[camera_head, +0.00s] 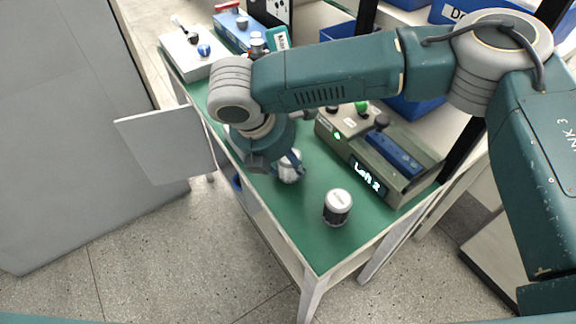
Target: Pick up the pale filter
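A pale, whitish rounded object (289,172), which looks like the pale filter, is on the green bench top below my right gripper. My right gripper (280,166) points down over it, with one finger beside it on the right and a dark finger to its left. The wrist and fingers hide part of the object. I cannot tell whether the fingers touch it or are closed on it. A second cylinder (338,207), with a pale top and dark lower band, stands upright to the right, nearer the bench's front corner. My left gripper is not in view.
A grey-green device (402,180) with a lit display stands right of the gripper. A white box (190,52) and a blue device (240,30) stand at the far end. A grey panel (165,145) is left of the bench (310,245). The near corner is clear.

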